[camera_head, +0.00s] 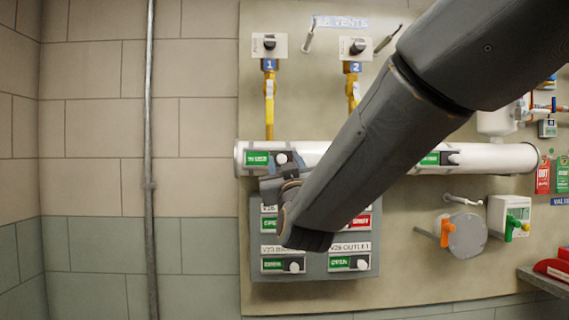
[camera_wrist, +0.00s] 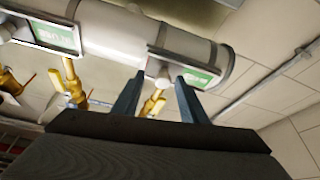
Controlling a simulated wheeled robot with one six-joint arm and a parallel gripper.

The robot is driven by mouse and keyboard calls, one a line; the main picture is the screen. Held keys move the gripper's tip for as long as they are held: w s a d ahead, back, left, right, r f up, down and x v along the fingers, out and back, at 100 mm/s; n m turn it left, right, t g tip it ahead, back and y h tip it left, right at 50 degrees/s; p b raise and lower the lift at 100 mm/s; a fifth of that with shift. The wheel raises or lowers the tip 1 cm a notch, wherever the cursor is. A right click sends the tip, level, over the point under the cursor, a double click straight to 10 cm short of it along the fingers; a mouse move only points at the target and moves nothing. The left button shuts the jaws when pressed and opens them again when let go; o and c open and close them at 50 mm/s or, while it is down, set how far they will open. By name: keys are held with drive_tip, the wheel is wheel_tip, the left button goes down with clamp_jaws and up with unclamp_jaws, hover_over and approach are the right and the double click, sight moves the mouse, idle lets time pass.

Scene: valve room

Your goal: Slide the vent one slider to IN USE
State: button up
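The vent one slider is at the left end of the white pipe, below the yellow pipe marked 1. Its green label (camera_head: 256,158) has lettering too small to read surely, and its pale knob (camera_head: 281,158) stands at the label's right. In the wrist view, which looks turned over, the knob (camera_wrist: 163,82) shows left of the green label (camera_wrist: 201,77). My gripper (camera_head: 275,177) is just below the knob. In the wrist view my gripper (camera_wrist: 160,76) is open, its two fingers on either side of the knob. I cannot tell whether they touch it.
A second slider with a green label (camera_head: 430,158) is farther right on the white pipe (camera_head: 320,150). Below is a grey panel (camera_head: 315,272) with several labelled sliders, partly hidden by my arm. An orange-handled valve (camera_head: 446,233) is right. The wall left is clear except a vertical conduit (camera_head: 149,150).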

drive_tip(key=b+v, duration=0.2)
drive_tip(key=v, duration=0.6)
idle(0.4)
drive_tip(key=d+f+g+h, duration=0.1)
drive_tip(key=d+f+g, duration=0.3)
drive_tip(key=f, duration=0.6)
drive_tip(key=s+d+f+m+g+h, duration=0.1)
drive_tip(key=d+f+g, duration=0.25)
drive_tip(key=f, duration=0.65)
drive_tip(key=d+f+g+h, duration=0.1)
drive_tip(key=d+f+g, duration=0.25)
drive_tip(key=f, duration=0.65)
drive_tip(key=s+d+f+m+g, duration=0.1)
drive_tip(key=s+d+f+g, duration=0.2)
drive_tip(key=s, duration=0.3)
drive_tip(key=s+d+f+m+g+h, duration=0.1)
drive_tip(key=s+d+f+g, duration=0.3)
drive_tip(key=s+f, duration=0.2)
drive_tip(key=s+d+f+m+g, duration=0.1)
drive_tip(key=s+d+f+g, duration=0.2)
drive_tip(key=s, duration=0.5)
wheel_tip(320, 180, down, 2)
drive_tip(key=shift+s+d+f+m+g+h, duration=0.2)
drive_tip(key=shift+s+d+m+g+h, duration=0.15)
drive_tip(key=shift+d, duration=0.35)
drive_tip(key=shift+w, duration=0.15)
